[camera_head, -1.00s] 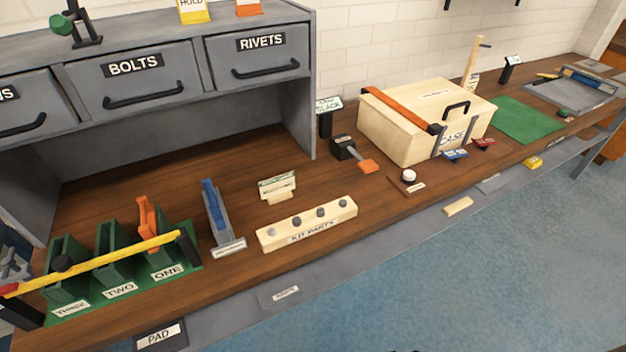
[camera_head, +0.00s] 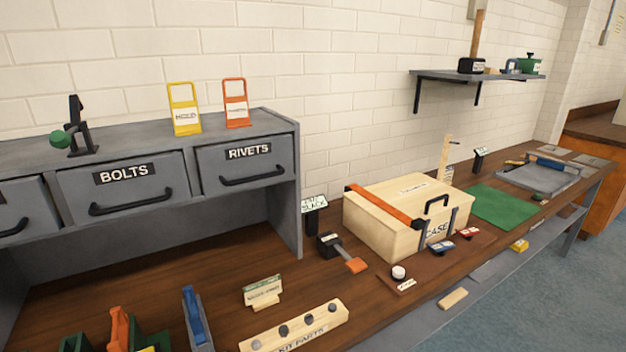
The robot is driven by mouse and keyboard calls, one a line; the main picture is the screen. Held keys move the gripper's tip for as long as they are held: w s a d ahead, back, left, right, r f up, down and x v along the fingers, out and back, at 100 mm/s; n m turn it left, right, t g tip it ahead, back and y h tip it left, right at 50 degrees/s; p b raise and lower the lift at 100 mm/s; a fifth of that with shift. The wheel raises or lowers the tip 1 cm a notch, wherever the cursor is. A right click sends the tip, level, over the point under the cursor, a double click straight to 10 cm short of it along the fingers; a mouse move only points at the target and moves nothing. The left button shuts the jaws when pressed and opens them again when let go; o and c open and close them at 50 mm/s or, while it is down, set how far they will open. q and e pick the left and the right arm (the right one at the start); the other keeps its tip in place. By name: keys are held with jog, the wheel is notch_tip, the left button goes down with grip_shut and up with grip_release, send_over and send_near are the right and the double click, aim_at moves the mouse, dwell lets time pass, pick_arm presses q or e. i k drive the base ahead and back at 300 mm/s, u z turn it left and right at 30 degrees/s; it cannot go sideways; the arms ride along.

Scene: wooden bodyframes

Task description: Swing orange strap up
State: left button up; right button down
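The orange strap (camera_head: 384,206) lies across the left part of the lid of the pale wooden case (camera_head: 378,232). It runs from the lid's back left corner to the front edge, where it ends in a dark piece. The case is shut and stands on the brown workbench. A black handle (camera_head: 437,203) and grey upright pieces (camera_head: 453,222) are on its right side, near the CASE label. Neither of my grippers shows in the head view.
Left of the case stand a black block with an orange-ended lever (camera_head: 356,265) and a small sign (camera_head: 314,204). A white knob (camera_head: 398,272) and small red and blue pieces (camera_head: 442,247) lie in front. A green mat (camera_head: 503,205) is to the right. A wall shelf (camera_head: 480,76) hangs above.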

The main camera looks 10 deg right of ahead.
aim_at(417, 224)
jog(key=k, duration=0.5)
jog(key=z, duration=2.3)
jog(key=i, duration=1.85)
jog(key=u, duration=2.25)
